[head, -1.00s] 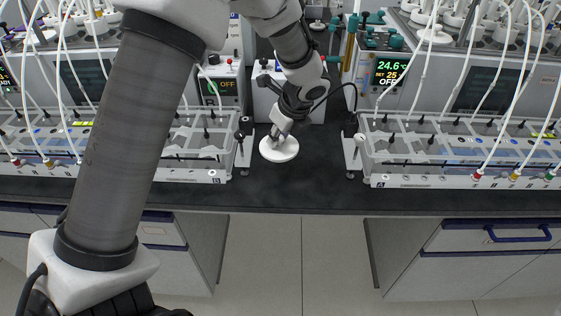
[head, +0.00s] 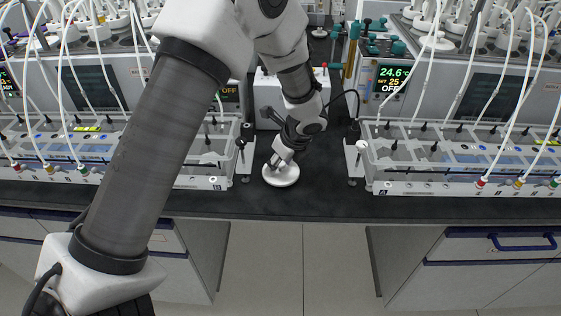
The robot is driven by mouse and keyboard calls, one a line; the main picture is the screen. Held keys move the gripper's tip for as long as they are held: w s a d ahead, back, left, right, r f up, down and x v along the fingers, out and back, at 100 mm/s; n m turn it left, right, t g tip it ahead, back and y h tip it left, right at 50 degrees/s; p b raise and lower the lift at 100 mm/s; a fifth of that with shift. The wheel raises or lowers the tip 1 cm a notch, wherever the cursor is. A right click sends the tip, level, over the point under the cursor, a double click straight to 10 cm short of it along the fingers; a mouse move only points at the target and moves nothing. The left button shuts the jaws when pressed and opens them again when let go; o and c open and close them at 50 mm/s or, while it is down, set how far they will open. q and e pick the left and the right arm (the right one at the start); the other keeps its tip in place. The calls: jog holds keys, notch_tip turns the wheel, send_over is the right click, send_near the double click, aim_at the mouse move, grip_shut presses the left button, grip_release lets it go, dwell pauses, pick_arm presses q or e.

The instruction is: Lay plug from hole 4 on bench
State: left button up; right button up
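The plug (head: 281,178) is a round white disc in the head view, over the dark bench (head: 305,198) in the gap between two racks. My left gripper (head: 280,162) comes down from above and is shut on the top of the plug. The plug looks roughly level. I cannot tell whether its underside touches the bench or hangs just above it. My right gripper is not in view. Hole 4 cannot be made out.
A left rack (head: 204,183) and a right rack (head: 470,188) with tubing stand on either side. A white box (head: 265,97) stands behind the gripper. The bench's front edge is close in front of the plug. Bare bench shows to the plug's right.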

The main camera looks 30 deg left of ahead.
pick_arm(q)
jog(key=shift+r, duration=0.3)
jog(key=p+v, duration=0.1)
jog(key=v, duration=1)
jog(key=shift+d+r+p, duration=0.2)
jog(key=shift+r+p, duration=0.1)
jog(key=shift+p, duration=0.05)
jog(key=shift+s, duration=0.1)
